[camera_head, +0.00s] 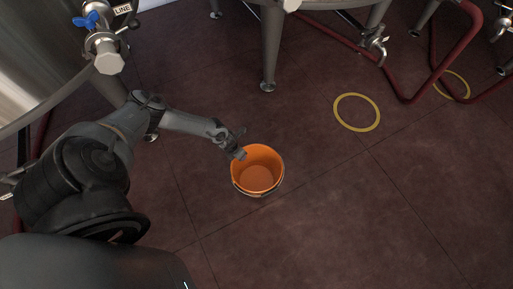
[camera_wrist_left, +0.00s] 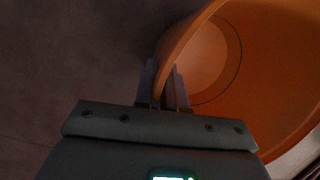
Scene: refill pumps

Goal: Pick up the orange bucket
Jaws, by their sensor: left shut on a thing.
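The orange bucket (camera_head: 259,177) stands upright in the middle of the head view, and its open top shows an empty inside. My left gripper (camera_head: 240,155) reaches its upper left rim. In the left wrist view, the bucket (camera_wrist_left: 270,75) fills the upper right. There the left gripper's fingers (camera_wrist_left: 166,88) lie on both sides of the bucket's wall, shut on the rim. Whether the bucket's base touches the floor is hard to tell. My right gripper is not in view.
Yellow rings (camera_head: 338,116) mark the dark tiled floor to the right. Metal tanks on legs (camera_head: 269,60) stand at the back and left. Red hoses (camera_head: 437,80) run at the upper right. A valve with a blue handle (camera_head: 86,21) is at the upper left. The floor right of the bucket is clear.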

